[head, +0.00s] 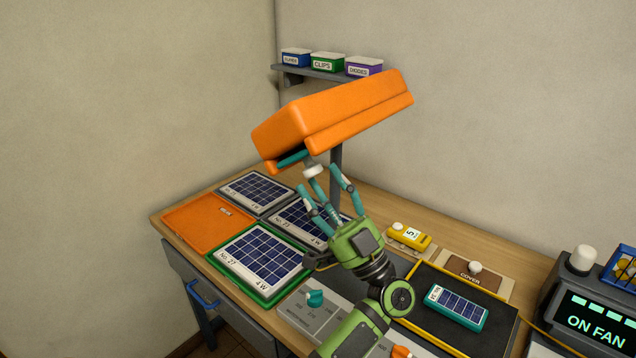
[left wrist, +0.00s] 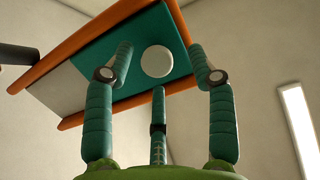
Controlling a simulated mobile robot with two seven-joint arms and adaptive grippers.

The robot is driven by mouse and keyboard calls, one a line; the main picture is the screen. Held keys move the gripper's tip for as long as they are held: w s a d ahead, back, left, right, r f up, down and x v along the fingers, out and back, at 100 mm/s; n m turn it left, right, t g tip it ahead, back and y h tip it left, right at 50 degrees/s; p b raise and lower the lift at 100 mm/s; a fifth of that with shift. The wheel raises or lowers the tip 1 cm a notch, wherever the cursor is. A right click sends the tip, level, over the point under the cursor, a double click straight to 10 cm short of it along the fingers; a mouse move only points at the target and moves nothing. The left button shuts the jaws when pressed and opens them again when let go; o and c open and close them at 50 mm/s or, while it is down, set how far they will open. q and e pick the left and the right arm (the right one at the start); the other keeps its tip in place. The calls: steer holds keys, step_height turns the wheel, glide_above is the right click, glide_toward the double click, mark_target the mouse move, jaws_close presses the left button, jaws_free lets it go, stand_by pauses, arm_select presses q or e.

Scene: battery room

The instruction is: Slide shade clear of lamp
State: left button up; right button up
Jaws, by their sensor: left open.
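The orange lamp (head: 345,112) stands on a grey post (head: 337,175) above the bench, its head tilted. In the left wrist view its underside shows a teal shade (left wrist: 160,30) with a white round knob (left wrist: 157,62), between orange rims. A pale grey area (left wrist: 60,88) lies beside the teal, to the left. In the head view the teal edge (head: 292,158) and the knob (head: 312,171) show below the lamp. My left gripper (head: 317,180) is open just below the knob, fingers pointing up and spread around it. Contact cannot be told. My right gripper is not in view.
Solar panels in trays (head: 259,255) and an orange tray (head: 208,220) lie at the bench's left. A teal solar device (head: 457,307) lies on a dark mat at right, near a yellow meter (head: 409,235) and an "ON FAN" display (head: 597,323). A shelf with boxes (head: 327,63) is behind the lamp.

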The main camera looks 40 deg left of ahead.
arm_select(q)
steer(key=v, duration=0.6)
steer(key=shift+f, duration=0.15)
steer(key=shift+d+t, duration=0.15)
steer(key=shift+t, duration=0.15)
